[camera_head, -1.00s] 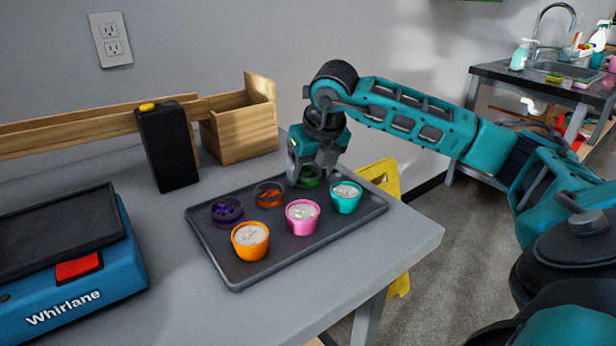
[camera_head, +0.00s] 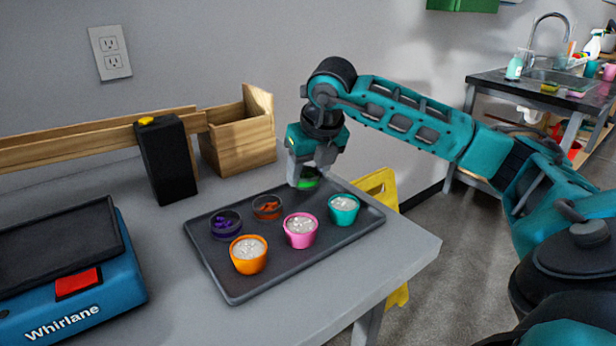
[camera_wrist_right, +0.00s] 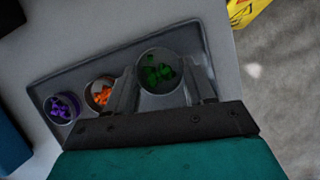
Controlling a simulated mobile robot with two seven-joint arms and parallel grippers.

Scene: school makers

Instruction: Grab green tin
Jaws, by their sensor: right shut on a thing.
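The green tin (camera_head: 309,183) is a small round dark tin with green pieces in it, at the far right part of the tray. My right gripper (camera_head: 307,174) is shut on it, and its fingers partly hide it in the head view. In the right wrist view the green tin (camera_wrist_right: 159,73) sits between the two fingers of the right gripper (camera_wrist_right: 168,85), its open top and green contents showing. It looks slightly raised above the tray (camera_head: 262,284). My left gripper is not in view.
On the tray stand a purple-filled tin (camera_head: 226,224), an orange-filled tin (camera_head: 267,207), and orange (camera_head: 249,256), pink (camera_head: 300,232) and teal (camera_head: 343,211) cups. A wooden box (camera_head: 238,138), black device (camera_head: 166,160) and blue Whirlane scale (camera_head: 70,262) stand left.

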